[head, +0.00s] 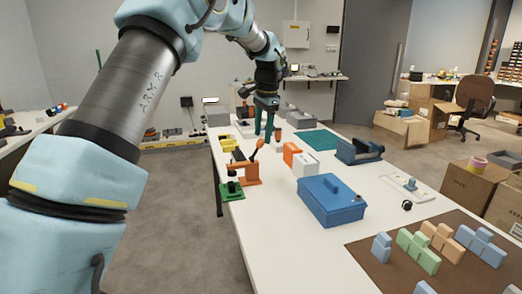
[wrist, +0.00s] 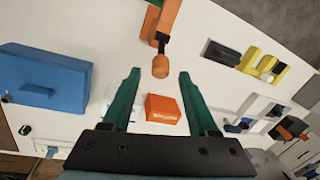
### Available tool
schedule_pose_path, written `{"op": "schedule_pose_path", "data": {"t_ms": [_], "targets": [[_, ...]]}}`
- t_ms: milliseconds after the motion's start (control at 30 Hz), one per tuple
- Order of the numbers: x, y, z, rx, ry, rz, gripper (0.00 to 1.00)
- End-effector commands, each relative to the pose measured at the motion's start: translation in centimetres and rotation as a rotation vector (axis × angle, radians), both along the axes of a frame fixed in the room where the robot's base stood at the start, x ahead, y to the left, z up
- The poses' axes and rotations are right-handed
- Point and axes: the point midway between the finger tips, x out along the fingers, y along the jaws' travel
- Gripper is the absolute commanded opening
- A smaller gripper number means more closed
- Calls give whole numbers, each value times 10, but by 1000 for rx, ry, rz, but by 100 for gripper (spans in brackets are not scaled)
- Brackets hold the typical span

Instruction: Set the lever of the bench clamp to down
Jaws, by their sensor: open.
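The bench clamp (head: 250,177) is orange and stands on the left side of the white table. Its dark lever with an orange knob (head: 260,143) slants upward. In the wrist view the clamp body (wrist: 168,14) is at the top edge, and its lever knob (wrist: 160,66) points towards me. My gripper (head: 264,134) is above the table, behind the clamp in the head view. In the wrist view its green fingers (wrist: 159,75) are open and empty, with the knob showing between the tips. I cannot tell how far in depth the knob is from them.
A blue case (head: 333,202) stands to the right of the clamp. An orange box (wrist: 163,108) shows between my fingers, beyond them. A green object (head: 231,191) sits in front of the clamp, and a yellow one (head: 228,144) behind it. Bare table lies front-centre.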

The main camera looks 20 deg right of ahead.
Motion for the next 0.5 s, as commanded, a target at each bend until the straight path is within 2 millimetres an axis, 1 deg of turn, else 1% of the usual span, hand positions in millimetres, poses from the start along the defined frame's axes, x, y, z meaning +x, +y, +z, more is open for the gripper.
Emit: {"op": "schedule_pose_path", "data": {"t_ms": [33,200,333,500], "targets": [[1,1,-11,3,4,1,60],[6,2,-40,1,2,1,60],[8,2,-55,1,2,1,60],[10,2,-64,0,0,1,60]]}}
